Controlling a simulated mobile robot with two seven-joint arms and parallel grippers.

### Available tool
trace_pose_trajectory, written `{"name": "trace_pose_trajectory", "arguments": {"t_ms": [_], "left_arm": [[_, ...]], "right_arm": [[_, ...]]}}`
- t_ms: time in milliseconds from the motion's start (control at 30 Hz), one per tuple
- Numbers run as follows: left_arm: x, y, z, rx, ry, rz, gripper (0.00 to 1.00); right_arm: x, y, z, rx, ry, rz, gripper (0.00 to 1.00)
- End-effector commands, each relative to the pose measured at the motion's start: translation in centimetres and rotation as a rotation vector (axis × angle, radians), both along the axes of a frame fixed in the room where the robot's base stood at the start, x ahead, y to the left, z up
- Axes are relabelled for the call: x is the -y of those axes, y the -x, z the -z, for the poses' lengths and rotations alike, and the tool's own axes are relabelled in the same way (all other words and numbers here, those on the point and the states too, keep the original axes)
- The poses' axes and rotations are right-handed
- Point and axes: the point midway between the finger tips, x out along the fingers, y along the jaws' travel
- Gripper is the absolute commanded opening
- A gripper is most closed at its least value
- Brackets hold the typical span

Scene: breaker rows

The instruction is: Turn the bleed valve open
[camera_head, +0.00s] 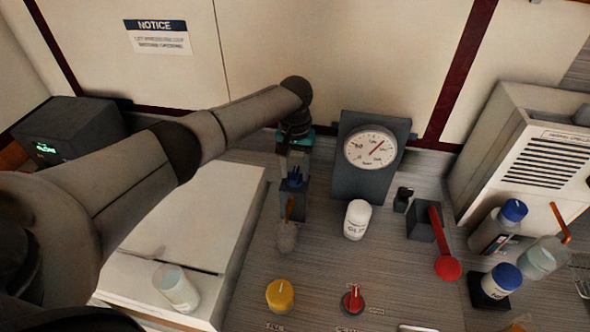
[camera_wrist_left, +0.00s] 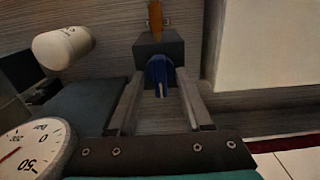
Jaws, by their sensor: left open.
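A blue knob (camera_head: 293,183) with a pale pointer mark sits on a dark grey block (camera_head: 294,202); I take it to be the bleed valve, though no label on it is readable. My left gripper (camera_head: 293,168) is open over it. In the left wrist view the blue knob (camera_wrist_left: 158,72) lies between the tips of the two open fingers (camera_wrist_left: 160,95), with a gap showing on each side. An orange handle (camera_wrist_left: 155,18) shows beyond the grey block (camera_wrist_left: 158,48). My right gripper is out of view.
A round gauge (camera_head: 370,147) on a dark panel stands right of the gripper, with a white bottle (camera_head: 357,219) before it. A red lever (camera_head: 439,240), yellow knob (camera_head: 280,296) and red knob (camera_head: 353,299) are nearby. A pale box (camera_head: 220,215) stands left.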

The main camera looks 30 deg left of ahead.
Motion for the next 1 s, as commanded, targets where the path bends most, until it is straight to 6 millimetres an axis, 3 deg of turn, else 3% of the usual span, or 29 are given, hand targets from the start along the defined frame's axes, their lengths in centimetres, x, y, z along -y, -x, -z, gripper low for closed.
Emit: {"name": "trace_pose_trajectory", "arguments": {"t_ms": [233, 667, 1000], "left_arm": [[0.0, 0.02, 0.04, -0.001, 0.0, 0.0, 0.48], [-0.02, 0.03, 0.0, -0.001, -0.001, 0.0, 0.0], [-0.04, 0.02, -0.01, -0.001, -0.001, 0.0, 0.0]], "right_arm": [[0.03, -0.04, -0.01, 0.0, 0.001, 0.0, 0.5], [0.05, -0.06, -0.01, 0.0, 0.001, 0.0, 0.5], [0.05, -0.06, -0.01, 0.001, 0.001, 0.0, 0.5]]}}
